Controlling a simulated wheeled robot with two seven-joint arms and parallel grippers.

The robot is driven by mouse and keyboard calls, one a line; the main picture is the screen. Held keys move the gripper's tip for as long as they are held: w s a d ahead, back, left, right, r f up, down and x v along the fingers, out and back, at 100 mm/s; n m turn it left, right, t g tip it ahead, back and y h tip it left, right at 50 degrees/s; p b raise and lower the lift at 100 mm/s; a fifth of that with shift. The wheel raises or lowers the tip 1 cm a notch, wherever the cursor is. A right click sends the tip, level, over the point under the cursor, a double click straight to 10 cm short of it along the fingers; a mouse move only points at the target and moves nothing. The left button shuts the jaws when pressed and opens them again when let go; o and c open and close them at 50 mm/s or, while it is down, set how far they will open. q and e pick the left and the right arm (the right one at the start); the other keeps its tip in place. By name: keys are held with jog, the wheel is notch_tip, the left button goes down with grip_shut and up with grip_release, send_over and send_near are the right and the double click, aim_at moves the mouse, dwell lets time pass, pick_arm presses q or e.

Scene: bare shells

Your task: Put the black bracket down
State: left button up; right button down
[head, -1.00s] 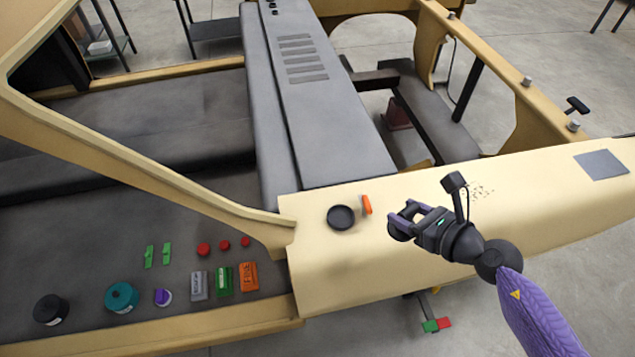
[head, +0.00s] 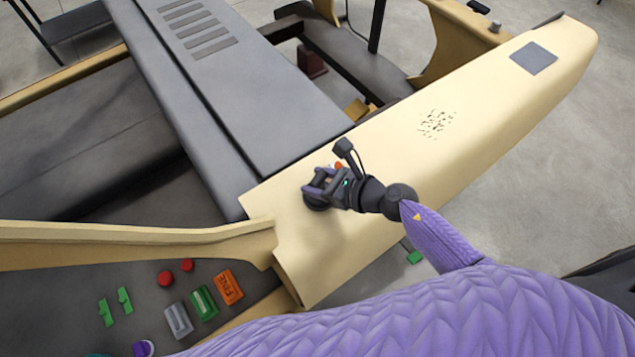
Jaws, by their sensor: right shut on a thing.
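The round black dish (head: 316,205) shows in part just under the fingertips. I cannot tell whether the held piece touches the dish or the panel. A small orange piece (head: 338,165) is just behind the gripper, partly covered. My left gripper is not in view.
The cream panel (head: 400,165) is clear to the right, up to speckled marks and a grey square patch (head: 533,58). Red buttons, green pieces, a grey block (head: 178,320), a green block and an orange block (head: 229,287) lie at lower left. A cream rail (head: 120,240) borders them.

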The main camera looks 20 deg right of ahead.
jog(key=shift+f+b, duration=0.25)
jog(key=shift+b, duration=0.1)
jog(key=shift+c, duration=0.6)
grip_release()
jog(key=shift+s+d+r+p, duration=0.1)
jog(key=shift+d+r+p, duration=0.05)
jog(key=shift+r+p, duration=0.4)
jog(key=v, duration=1.1)
jog(key=shift+s+d+b, duration=0.2)
jog(key=shift+d+b, duration=0.05)
jog(key=shift+b, duration=0.05)
